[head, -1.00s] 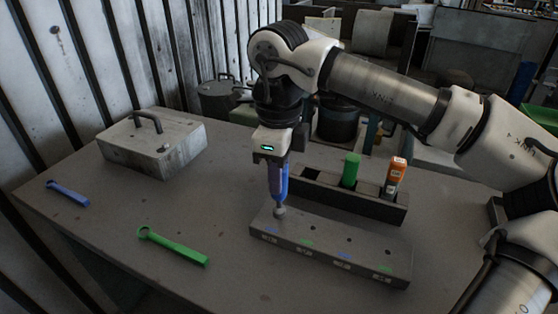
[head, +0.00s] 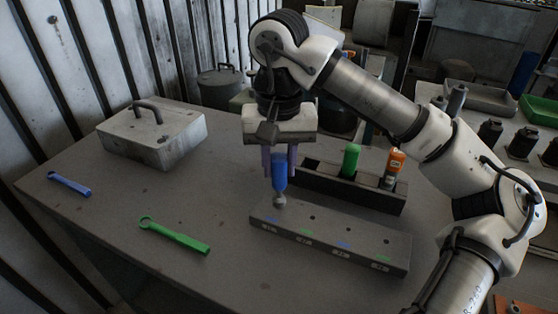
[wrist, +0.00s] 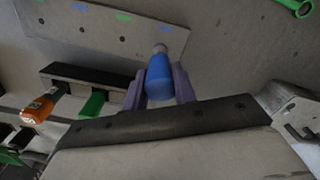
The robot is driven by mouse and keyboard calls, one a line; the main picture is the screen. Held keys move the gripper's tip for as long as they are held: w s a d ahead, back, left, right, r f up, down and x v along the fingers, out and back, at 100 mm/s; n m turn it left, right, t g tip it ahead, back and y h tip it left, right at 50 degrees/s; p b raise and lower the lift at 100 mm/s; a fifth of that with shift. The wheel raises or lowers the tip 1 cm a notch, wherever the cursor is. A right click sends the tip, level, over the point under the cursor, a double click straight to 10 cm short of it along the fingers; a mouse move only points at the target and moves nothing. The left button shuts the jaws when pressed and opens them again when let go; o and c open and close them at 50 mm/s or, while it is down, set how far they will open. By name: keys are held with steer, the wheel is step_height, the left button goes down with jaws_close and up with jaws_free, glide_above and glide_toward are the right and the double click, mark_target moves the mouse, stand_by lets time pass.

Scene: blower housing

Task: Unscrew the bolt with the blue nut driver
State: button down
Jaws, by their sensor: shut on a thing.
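The blue nut driver (head: 279,172) stands upright, its grey socket end down at the left end of the dark block (head: 345,245). My gripper (head: 279,168) is shut on its handle, a purple finger on either side. In the wrist view the blue driver (wrist: 158,76) sits between the fingers (wrist: 160,88), its socket meeting or almost meeting the block (wrist: 100,30). The bolt is hidden under the socket, so I cannot tell how it sits. Other holes in the block's top look empty, with blue and green marks beside them.
Behind the block a dark rack (head: 325,183) holds a green-handled driver (head: 350,160) and an orange one (head: 393,168). A green wrench (head: 173,236), a blue wrench (head: 69,184) and a grey metal box (head: 155,135) lie on the left. The table front is clear.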

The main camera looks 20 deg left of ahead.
steer(key=c, duration=1.7)
jaws_free()
jaws_close()
steer(key=shift+r+p, duration=1.05)
steer(key=shift+r, duration=0.5)
steer(key=shift+r, duration=0.1)
step_height(320, 180, up, 5)
steer(key=p, duration=0.4)
